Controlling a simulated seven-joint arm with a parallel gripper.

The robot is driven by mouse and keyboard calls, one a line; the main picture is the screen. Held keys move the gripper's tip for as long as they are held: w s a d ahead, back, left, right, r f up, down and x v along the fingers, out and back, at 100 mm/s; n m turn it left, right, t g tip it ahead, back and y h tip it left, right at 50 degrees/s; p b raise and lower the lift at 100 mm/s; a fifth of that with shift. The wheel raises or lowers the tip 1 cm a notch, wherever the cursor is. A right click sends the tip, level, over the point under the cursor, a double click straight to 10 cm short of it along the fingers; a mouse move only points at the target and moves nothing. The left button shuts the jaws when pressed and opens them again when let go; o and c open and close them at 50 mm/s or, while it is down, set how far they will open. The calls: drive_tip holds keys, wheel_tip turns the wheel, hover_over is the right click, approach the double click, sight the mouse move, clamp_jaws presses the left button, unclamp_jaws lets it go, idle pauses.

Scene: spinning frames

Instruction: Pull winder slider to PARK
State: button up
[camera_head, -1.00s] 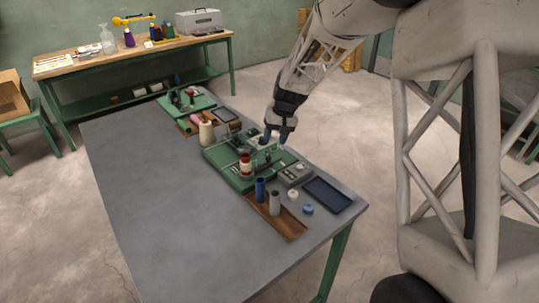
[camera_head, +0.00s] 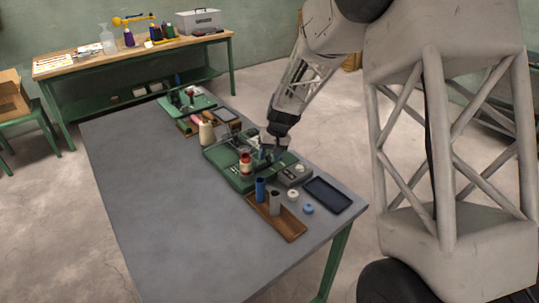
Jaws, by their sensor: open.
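The winder is a green machine (camera_head: 230,177) with small metal parts and a red-and-white spool (camera_head: 245,165) on its front. It stands on the grey table. My gripper (camera_head: 270,152) is open, pointing down over the back right part of the machine, its blue-tipped fingers close to the small parts there. I cannot tell whether it touches anything. The slider and any PARK mark are too small or hidden behind the fingers to make out.
A wooden tray (camera_head: 289,228) with a blue and a grey cylinder stands in front. A grey box (camera_head: 297,174) and a dark tray (camera_head: 328,194) lie to the right. A cream cone (camera_head: 206,134) and a second green machine (camera_head: 199,105) stand behind. The table's left side (camera_head: 150,200) is clear.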

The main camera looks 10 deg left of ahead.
clamp_jaws()
drive_tip(key=shift+w+d+r, duration=0.1)
drive_tip(key=shift+w+d, duration=1.8)
drive_tip(key=shift+w, duration=0.05)
unclamp_jaws()
drive_tip(key=v, duration=0.7)
drive_tip(key=shift+d+r, duration=0.15)
drive_tip(key=shift+r, duration=0.2)
